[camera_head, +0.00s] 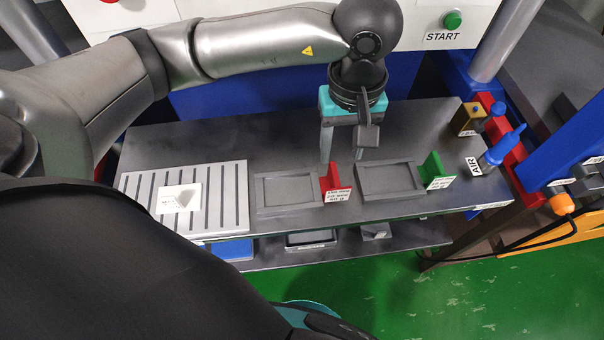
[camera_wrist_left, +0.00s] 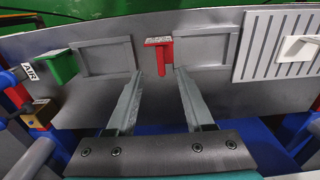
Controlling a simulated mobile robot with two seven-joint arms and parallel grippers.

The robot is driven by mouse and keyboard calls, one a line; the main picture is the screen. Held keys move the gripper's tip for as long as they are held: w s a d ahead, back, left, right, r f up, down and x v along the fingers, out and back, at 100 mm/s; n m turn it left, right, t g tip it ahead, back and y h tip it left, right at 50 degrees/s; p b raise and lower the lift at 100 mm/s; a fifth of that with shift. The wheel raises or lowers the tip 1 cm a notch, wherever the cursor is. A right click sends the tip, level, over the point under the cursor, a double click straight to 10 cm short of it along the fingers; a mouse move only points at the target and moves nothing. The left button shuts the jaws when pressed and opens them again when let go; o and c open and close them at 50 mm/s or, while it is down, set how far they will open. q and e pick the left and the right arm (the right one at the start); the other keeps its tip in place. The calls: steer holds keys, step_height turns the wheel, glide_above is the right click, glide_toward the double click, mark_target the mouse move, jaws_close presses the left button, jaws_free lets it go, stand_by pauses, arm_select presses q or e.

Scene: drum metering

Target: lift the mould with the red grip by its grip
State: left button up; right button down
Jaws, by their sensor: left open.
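The mould with the red grip (camera_head: 288,191) is a flat grey tray lying on the grey shelf. Its upright red grip (camera_head: 331,181) stands at its right side, with a label in front. In the left wrist view the red grip (camera_wrist_left: 159,53) shows beyond and between the fingertips, and the mould (camera_wrist_left: 205,54) lies right of it. My left gripper (camera_head: 341,160) is open and empty. It points down, above and behind the red grip, apart from it. In the left wrist view its two fingers (camera_wrist_left: 160,76) are spread. My right gripper is out of view.
A similar mould (camera_head: 390,180) with a green grip (camera_head: 434,167) lies close to the right. A slotted rack (camera_head: 228,200) with a white card (camera_head: 178,198) is at left. A blue AIR fitting (camera_head: 497,155) and brown block (camera_head: 467,117) stand at the right end.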

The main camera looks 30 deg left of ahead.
mark_target(335, 174)
arm_select(q)
step_height(335, 174, down, 4)
steer(key=shift+f, duration=0.15)
steer(key=shift+w+f, duration=0.1)
steer(key=shift+f, duration=0.2)
steer(key=f, duration=0.3)
steer(key=shift+w+a+f+b, duration=0.15)
steer(key=shift+a+f+b, duration=0.1)
steer(key=shift+f+b, duration=0.1)
steer(key=shift+f, duration=0.45)
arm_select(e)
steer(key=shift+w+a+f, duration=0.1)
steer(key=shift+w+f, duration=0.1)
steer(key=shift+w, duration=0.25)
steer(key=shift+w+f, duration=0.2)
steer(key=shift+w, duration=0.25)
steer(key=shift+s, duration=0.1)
arm_select(q)
steer(key=shift+c, duration=0.6)
jaws_close()
